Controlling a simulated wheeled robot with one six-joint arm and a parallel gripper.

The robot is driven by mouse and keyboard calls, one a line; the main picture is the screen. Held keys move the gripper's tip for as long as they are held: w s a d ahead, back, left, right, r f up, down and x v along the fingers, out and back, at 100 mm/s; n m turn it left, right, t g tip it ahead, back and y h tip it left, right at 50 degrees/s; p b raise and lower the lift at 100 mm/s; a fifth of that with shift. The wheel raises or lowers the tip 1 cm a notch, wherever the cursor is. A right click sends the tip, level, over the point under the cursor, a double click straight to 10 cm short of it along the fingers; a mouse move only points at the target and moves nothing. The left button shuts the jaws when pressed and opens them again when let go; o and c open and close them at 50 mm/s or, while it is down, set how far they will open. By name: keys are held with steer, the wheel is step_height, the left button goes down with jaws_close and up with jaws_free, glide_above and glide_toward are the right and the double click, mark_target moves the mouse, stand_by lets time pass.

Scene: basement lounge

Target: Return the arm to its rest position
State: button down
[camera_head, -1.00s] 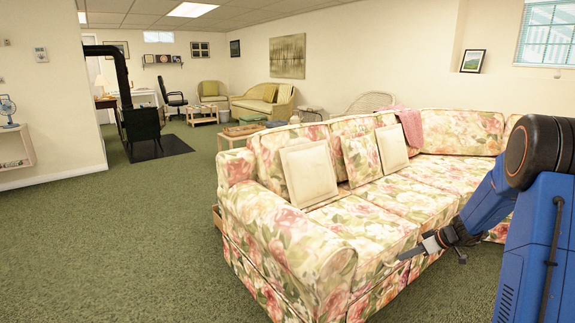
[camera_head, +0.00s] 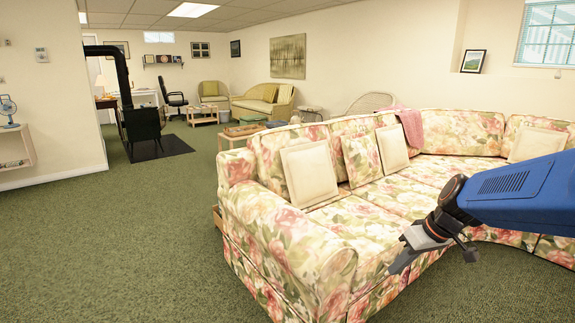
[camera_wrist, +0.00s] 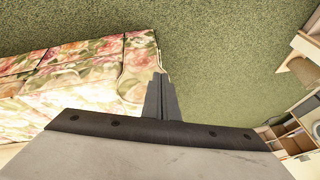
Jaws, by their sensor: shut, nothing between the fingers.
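My gripper (camera_head: 402,262) is at the lower right of the head view, in front of the sofa seat, with its fingers pointing down and to the left. My blue arm reaches in from the right edge. In the wrist view the fingers of my gripper (camera_wrist: 160,95) are together with nothing between them. The floral sofa (camera_head: 395,212) fills the middle and right of the head view. Its floral cover also shows at the left of the wrist view (camera_wrist: 90,65). I cannot tell from these views how far the gripper is from the sofa.
Green carpet (camera_head: 120,240) is open on the left. A black stove (camera_head: 142,125) stands at the back left, with a wall shelf (camera_head: 18,150) at the left edge. In the wrist view, shelving (camera_wrist: 295,140) shows at the lower right. A pink blanket (camera_head: 410,125) hangs over the sofa back.

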steer(key=s+r+m+t+h, duration=0.1)
steer(key=s+r+m+h, duration=0.1)
steer(key=s, duration=1.9)
steer(key=shift+m+t+h, duration=0.3)
steer(key=shift+m+h, duration=0.6)
steer(key=shift+m, duration=0.2)
